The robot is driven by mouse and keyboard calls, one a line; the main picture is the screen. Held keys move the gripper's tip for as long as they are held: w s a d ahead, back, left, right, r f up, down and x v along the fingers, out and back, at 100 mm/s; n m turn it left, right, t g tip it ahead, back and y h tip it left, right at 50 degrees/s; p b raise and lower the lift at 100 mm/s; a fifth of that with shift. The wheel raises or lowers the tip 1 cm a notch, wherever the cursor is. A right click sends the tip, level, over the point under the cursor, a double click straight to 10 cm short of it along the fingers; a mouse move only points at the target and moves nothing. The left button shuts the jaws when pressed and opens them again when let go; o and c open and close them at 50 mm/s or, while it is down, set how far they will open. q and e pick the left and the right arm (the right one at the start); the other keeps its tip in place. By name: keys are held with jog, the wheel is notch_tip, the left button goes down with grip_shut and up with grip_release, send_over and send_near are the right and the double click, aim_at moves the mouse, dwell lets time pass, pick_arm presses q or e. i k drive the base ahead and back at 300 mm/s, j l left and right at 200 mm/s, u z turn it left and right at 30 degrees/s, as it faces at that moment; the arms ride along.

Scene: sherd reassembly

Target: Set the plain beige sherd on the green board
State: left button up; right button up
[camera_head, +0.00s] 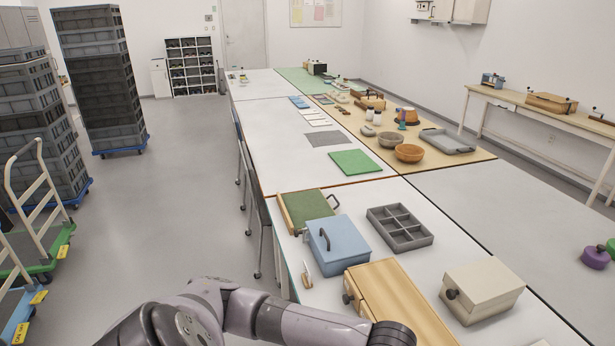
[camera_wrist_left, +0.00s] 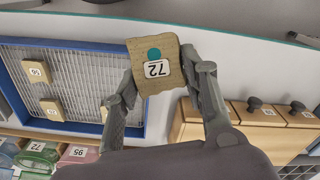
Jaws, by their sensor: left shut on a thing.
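A beige sherd (camera_wrist_left: 156,52) with a white label "72" and a teal dot sits between the fingertips of my left gripper (camera_wrist_left: 160,85) in the left wrist view. The gripper is shut on it, one finger on each side. The label reads upside down. A flat bright green board (camera_head: 355,162) lies on the white table in the head view, beyond the blue box. My left arm comes in at the bottom of the head view; its fingers and the sherd do not show there. My right gripper is out of view.
In the left wrist view, a blue-framed wire rack (camera_wrist_left: 102,75) holds labelled beige sherds (camera_wrist_left: 50,109); wooden boxes with dark knobs (camera_wrist_left: 255,112) stand right. In the head view, a blue box (camera_head: 340,240), grey divided tray (camera_head: 400,238) and grey mat (camera_head: 328,139) stand near the board.

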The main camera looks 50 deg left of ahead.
aim_at(308, 209)
jog(key=i+j, duration=0.1)
jog(key=j, duration=0.35)
jog(key=i+j, duration=0.15)
jog(key=j, duration=0.3)
jog(key=i+j, duration=0.1)
jog(key=j, duration=0.4)
jog(key=i+j, duration=0.1)
jog(key=j, duration=0.35)
jog(key=i+j, duration=0.1)
jog(key=j, duration=0.35)
